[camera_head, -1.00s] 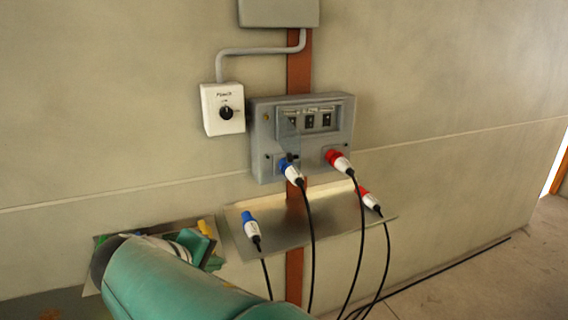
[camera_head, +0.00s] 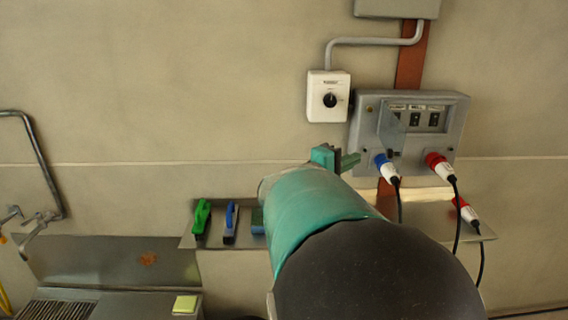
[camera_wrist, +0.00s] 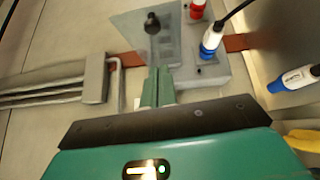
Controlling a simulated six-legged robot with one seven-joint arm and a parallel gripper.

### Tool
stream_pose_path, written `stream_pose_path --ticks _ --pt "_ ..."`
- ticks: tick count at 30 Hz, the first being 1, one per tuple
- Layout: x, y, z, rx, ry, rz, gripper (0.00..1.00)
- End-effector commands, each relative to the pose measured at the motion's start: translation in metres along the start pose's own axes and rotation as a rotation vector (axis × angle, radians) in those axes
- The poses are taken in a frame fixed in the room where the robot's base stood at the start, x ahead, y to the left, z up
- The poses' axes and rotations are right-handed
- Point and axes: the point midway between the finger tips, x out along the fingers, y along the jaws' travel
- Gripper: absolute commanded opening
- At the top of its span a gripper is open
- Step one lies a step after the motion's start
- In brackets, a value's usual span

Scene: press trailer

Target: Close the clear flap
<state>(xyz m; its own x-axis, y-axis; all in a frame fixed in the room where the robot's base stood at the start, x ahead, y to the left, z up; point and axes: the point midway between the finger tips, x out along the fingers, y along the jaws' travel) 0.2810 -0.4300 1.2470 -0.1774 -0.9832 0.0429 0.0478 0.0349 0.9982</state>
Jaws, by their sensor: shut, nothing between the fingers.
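The grey wall panel (camera_head: 362,135) carries a row of dark switches behind a recessed window. The clear flap (camera_head: 391,126) is a bluish see-through sheet standing out from the panel's left part, so it is open. In the wrist view the flap (camera_wrist: 178,42) stands ahead of my gripper, with a round black knob (camera_wrist: 152,23) showing at it. My gripper (camera_wrist: 157,76) is shut and empty, its green fingers pointing toward the flap. In the head view my gripper (camera_head: 347,161) is just left of the panel's lower left corner. Contact with the flap cannot be told.
A blue plug (camera_head: 385,167) and a red plug (camera_head: 437,163) with hanging black cables sit at the panel's bottom. A white switch box (camera_head: 328,97) is at its upper left. A shelf (camera_head: 185,240) with brushes is lower left; another red plug (camera_head: 465,209) lies right.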

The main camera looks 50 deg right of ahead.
Motion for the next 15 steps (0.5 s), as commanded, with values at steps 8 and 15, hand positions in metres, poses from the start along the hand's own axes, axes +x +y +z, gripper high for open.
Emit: stream_pose_path --ticks 8,15 --pt "0.043 0.0 0.016 0.0 -0.001 0.0 0.0" --pt "0.055 0.0 0.027 -0.001 0.003 -0.001 0.0"
